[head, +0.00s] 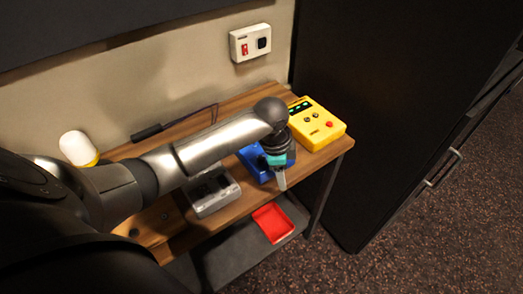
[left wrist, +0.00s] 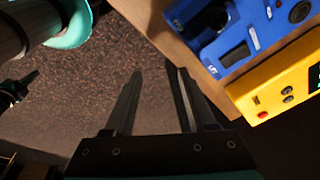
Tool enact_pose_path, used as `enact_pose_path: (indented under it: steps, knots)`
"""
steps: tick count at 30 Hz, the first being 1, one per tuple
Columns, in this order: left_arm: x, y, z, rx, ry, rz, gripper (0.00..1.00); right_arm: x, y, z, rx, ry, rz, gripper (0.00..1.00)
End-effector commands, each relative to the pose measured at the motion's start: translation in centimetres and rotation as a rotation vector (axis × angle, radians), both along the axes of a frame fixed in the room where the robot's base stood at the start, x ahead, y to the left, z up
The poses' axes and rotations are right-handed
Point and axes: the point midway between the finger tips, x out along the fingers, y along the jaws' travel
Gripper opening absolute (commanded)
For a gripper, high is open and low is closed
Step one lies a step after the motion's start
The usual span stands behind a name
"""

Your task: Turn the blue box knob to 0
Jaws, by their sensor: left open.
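The blue box (head: 252,160) sits on the wooden desk between the grey box and the yellow box, partly hidden by my left gripper (head: 281,180). The knob's setting cannot be read. My left gripper (left wrist: 153,75) is open with nothing between its fingers; they point past the desk's front edge, apart from the box. A small dark shape at the wrist view's left edge appears to be my right gripper (left wrist: 30,77); its jaws are unclear.
A yellow box (head: 318,122) stands right of the blue box, a grey box (head: 213,190) left of it. A red tray (head: 272,222) lies on the lower shelf. A black cabinet (head: 400,100) stands right of the desk (head: 335,147). A white rounded object (head: 78,148) is far left.

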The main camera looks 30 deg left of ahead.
Motion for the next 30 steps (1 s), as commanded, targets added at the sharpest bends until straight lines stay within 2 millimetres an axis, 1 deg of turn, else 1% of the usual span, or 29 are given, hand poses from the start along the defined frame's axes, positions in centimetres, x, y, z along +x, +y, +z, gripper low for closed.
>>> enact_pose_path:
  steps: [1, 3, 6, 10, 12, 14, 17, 20, 23, 30]
  knots:
    - [1.2, 1.4, 2.7, 0.032, -0.002, -0.050, 0.56, 0.0, 0.0, 0.4, 0.000, -0.001, 0.000, 0.00]
    - [1.9, 2.9, 5.5, 0.063, 0.015, -0.117, 0.56, 0.0, 0.0, 0.6, 0.000, -0.001, 0.000, 0.00]
    - [2.3, 4.8, 9.1, 0.098, 0.042, -0.194, 0.56, 0.1, 0.0, 0.9, 0.000, -0.001, -0.001, 0.00]
    - [2.4, 6.7, 12.5, 0.125, 0.072, -0.262, 0.56, 0.1, 0.0, 1.1, 0.000, -0.001, -0.001, 0.00]
    - [2.3, 7.3, 13.6, 0.132, 0.083, -0.285, 0.56, 0.1, 0.0, 1.2, 0.000, -0.001, -0.001, 0.00]
    - [2.3, 7.6, 14.2, 0.137, 0.090, -0.297, 0.56, 0.1, 0.0, 1.2, 0.000, -0.001, -0.001, 0.00]
    - [2.2, 7.9, 14.3, 0.137, 0.097, -0.308, 0.56, 0.1, 0.0, 1.2, 0.000, -0.001, -0.001, 0.00]
    - [2.2, 7.9, 13.3, 0.137, 0.100, -0.310, 0.56, 0.1, 0.0, 1.0, 0.000, -0.001, -0.001, 0.00]
    - [2.2, 7.9, 11.5, 0.137, 0.100, -0.308, 0.56, 0.1, 0.0, 0.8, 0.000, -0.001, -0.001, 0.00]
    - [2.5, 7.9, 6.2, 0.137, 0.099, -0.307, 0.56, 0.0, 0.0, 0.1, 0.000, 0.000, -0.001, 0.00]
